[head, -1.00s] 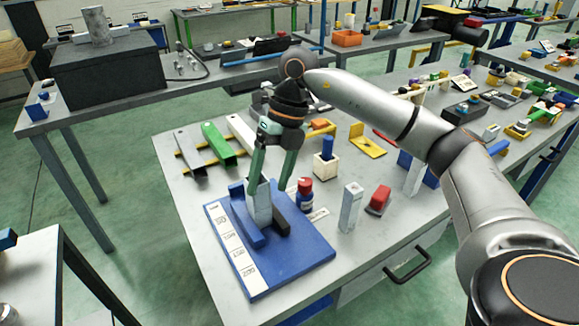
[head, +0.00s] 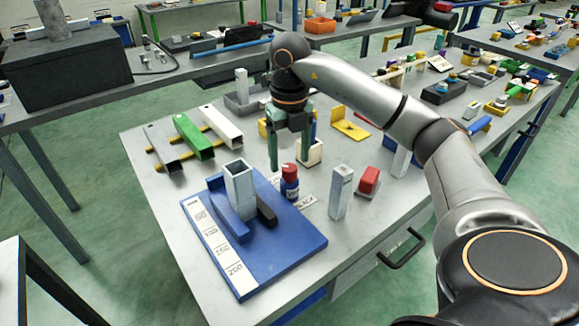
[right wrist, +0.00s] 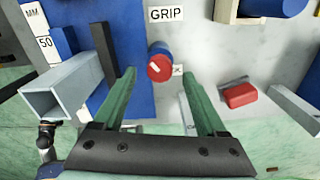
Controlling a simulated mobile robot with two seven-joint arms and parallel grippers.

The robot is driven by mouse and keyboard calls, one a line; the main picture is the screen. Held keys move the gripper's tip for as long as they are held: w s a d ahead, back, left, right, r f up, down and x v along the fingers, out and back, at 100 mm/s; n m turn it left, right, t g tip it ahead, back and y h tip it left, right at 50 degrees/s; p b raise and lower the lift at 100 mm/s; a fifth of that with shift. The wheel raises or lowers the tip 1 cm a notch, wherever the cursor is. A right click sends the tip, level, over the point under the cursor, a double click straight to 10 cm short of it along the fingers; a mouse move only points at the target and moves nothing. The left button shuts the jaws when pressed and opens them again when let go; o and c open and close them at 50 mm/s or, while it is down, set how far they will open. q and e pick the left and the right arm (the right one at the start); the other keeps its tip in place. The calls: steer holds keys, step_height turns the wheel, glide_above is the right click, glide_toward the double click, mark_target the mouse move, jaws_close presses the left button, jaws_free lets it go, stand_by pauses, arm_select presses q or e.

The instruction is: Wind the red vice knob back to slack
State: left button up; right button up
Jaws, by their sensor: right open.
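The vice knob (head: 289,180) is a blue cylinder with a red top, standing beside the blue vice plate (head: 262,258). In the right wrist view the knob (right wrist: 160,67) shows a white line on its red top. A grey square tube (head: 240,188) stands upright between the blue jaw (head: 228,217) and the black jaw (head: 266,211). My right gripper (head: 289,163) is open and empty, pointing down close to the knob. In the right wrist view its fingertips (right wrist: 160,78) lie on either side of the knob, apart from it. My left gripper is not in view.
A grey block (head: 340,192) and a red object (head: 368,180) stand right of the knob. A white holder (head: 309,152) is close behind the gripper. Green and grey channels (head: 194,138) lie at the back left. A GRIP label (right wrist: 175,14) is beside the knob.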

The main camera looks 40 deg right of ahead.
steer(key=shift+f, duration=1.15)
jaws_close()
